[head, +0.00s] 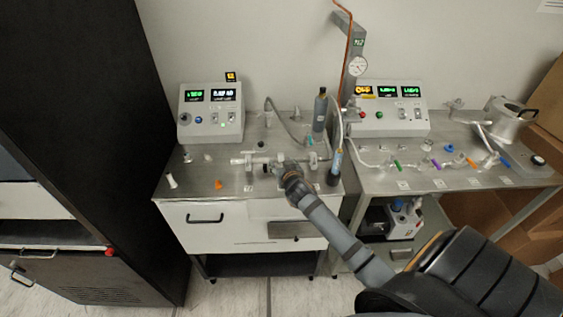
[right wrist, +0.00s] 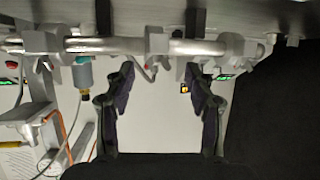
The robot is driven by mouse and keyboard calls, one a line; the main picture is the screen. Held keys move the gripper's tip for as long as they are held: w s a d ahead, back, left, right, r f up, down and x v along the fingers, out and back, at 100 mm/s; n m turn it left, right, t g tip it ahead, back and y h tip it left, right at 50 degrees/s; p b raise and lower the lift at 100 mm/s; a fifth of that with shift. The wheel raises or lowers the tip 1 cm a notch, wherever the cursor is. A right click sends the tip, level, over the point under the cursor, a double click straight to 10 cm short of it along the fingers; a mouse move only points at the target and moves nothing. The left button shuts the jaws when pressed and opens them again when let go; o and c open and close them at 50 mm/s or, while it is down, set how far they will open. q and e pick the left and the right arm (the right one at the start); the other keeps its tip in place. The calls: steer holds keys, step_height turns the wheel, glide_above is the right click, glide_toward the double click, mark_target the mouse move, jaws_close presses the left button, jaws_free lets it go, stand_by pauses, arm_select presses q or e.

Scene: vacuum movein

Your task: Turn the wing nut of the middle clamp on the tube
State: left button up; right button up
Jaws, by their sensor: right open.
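The metal tube (right wrist: 110,46) runs across the top of the right wrist view. It also lies along the left bench in the head view (head: 238,161). Three clamps sit along it in the wrist view: the middle clamp (right wrist: 156,45), one at left (right wrist: 70,43) and one at right (right wrist: 231,45). My right gripper (right wrist: 160,80) is open, its fingers apart either side of the middle clamp's line, with nothing seen between the tips but background. In the head view the right gripper (head: 279,169) is at the tube and hides part of it. My left gripper is not in view.
A control box (head: 211,111) stands at the back left of the bench. A dark cylinder (head: 320,108) stands behind the tube's right end. An orange cone (head: 218,185) lies at front left. A second bench (head: 450,180) with another control box (head: 392,108) is at right.

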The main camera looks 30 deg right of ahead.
steer(key=shift+w+d+f, duration=0.3)
steer(key=shift+w+d, duration=0.1)
steer(key=shift+w, duration=0.1)
steer(key=shift+a, duration=0.1)
steer(key=shift+c, duration=0.3)
steer(key=c, duration=0.7)
jaws_close()
steer(key=shift+a+f+m+g+h+b, duration=0.15)
steer(key=shift+m+g+h+b, duration=0.15)
steer(key=shift+m+h+b, duration=0.25)
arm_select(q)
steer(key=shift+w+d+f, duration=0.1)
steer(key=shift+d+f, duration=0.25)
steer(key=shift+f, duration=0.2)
arm_select(e)
steer(key=shift+m+h, duration=0.25)
